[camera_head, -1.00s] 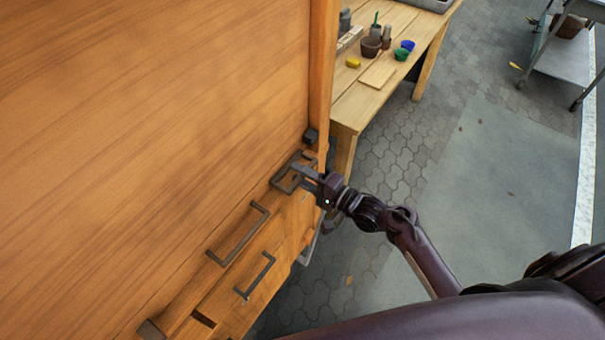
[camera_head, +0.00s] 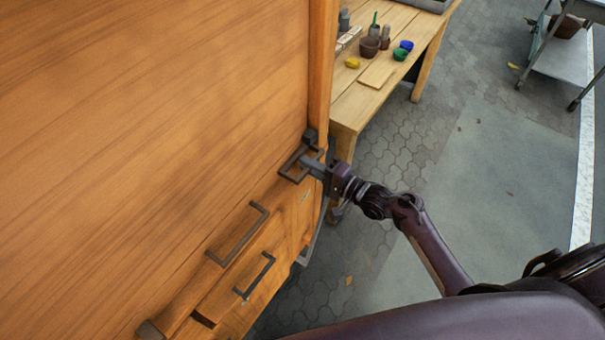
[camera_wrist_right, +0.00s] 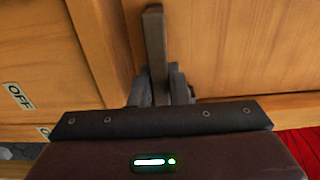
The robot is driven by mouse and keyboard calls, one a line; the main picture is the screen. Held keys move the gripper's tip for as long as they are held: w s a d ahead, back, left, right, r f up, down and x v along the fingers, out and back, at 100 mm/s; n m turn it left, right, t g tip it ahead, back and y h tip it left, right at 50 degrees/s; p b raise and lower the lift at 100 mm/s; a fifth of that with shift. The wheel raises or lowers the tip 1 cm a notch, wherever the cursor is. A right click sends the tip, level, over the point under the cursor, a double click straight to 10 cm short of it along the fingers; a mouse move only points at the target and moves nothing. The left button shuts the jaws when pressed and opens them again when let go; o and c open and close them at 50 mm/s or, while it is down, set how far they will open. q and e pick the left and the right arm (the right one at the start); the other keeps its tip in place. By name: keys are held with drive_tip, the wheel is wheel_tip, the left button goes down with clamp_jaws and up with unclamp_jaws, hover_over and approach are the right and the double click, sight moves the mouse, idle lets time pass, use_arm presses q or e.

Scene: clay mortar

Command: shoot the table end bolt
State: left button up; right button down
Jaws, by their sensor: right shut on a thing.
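The end bolt's dark metal handle (camera_head: 292,165) is a squared loop on the wooden front near the post at its right end. A small dark block (camera_head: 310,135) sits at the foot of the post, very close to the handle's far end; I cannot tell whether they touch. My right gripper (camera_head: 311,166) is shut on the handle from the right. In the right wrist view the handle (camera_wrist_right: 154,40) shows as a dark bar running up from between the fingers (camera_wrist_right: 160,88). The bolt's tip is not clear. My left gripper is out of view.
Two more dark handles (camera_head: 238,234) (camera_head: 255,277) sit on the wooden front, nearer me. A workbench (camera_head: 345,112) with pots and small bowls stands behind the post. A grey cart (camera_head: 560,62) is at the far right. Paved floor (camera_head: 460,190) is clear right of my arm.

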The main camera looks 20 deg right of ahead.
drive_tip(key=shift+w+d, duration=0.45)
drive_tip(key=shift+d, duration=0.2)
drive_tip(key=c, duration=1.8)
unclamp_jaws()
drive_tip(key=shift+r, duration=0.1)
drive_tip(key=o, duration=0.4)
drive_tip(key=shift+o, duration=0.2)
drive_tip(key=shift+s+d, duration=0.1)
drive_tip(key=shift+s, duration=0.05)
drive_tip(key=v, duration=0.7)
drive_tip(key=shift+d+b, duration=0.15)
drive_tip(key=shift+b, duration=0.3)
drive_tip(key=shift+s, duration=0.15)
